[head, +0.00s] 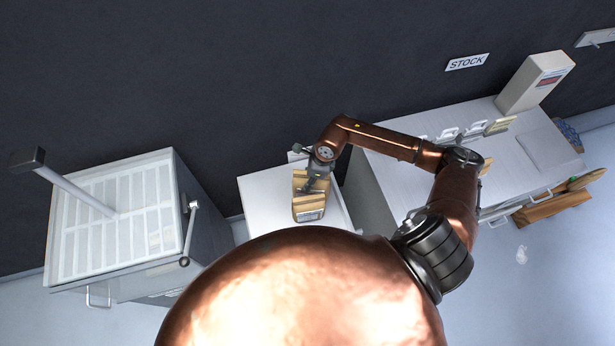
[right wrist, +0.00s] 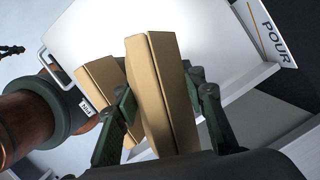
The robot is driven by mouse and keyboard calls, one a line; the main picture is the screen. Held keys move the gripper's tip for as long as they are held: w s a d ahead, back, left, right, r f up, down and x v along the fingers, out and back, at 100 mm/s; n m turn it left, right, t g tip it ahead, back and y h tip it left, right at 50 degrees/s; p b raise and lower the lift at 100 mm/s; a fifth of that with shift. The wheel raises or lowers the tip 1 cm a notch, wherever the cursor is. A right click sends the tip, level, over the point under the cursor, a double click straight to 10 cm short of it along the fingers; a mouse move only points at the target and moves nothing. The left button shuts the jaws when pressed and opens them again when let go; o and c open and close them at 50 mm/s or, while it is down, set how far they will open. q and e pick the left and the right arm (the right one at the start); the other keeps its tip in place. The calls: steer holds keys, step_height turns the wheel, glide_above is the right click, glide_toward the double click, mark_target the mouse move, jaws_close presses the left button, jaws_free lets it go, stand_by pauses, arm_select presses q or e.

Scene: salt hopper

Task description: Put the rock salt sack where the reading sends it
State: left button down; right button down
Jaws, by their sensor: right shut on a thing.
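The tan rock salt sack (head: 309,207) is at the small white table in the head view, with a dark-and-white label on its front. My right gripper (head: 316,186) is over it from above and shut on it. In the right wrist view, a tan upright piece (right wrist: 160,95) is between the fingers. A second tan piece (right wrist: 102,80) is partly behind the left finger; I cannot tell whether it belongs to the same sack. I cannot tell whether the sack touches the tabletop. A small dark shape at the left edge of the right wrist view may be my left gripper (right wrist: 12,50).
The small white table (head: 262,195) has a POUR sign (right wrist: 267,30) beside it. A gridded hopper (head: 75,240) with a post and side lever stands left. Right is a long white counter (head: 385,185) under a STOCK sign (head: 467,62), with a tall pale box (head: 535,82).

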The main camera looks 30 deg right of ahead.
steer(key=x, duration=0.2)
steer(key=shift+d+f, duration=0.15)
steer(key=shift+f, duration=0.25)
steer(key=c, duration=1.5)
jaws_free()
steer(key=shift+s+f, duration=0.2)
steer(key=b+v, duration=0.2)
steer(key=v, duration=1)
steer(key=shift+d+r, duration=0.1)
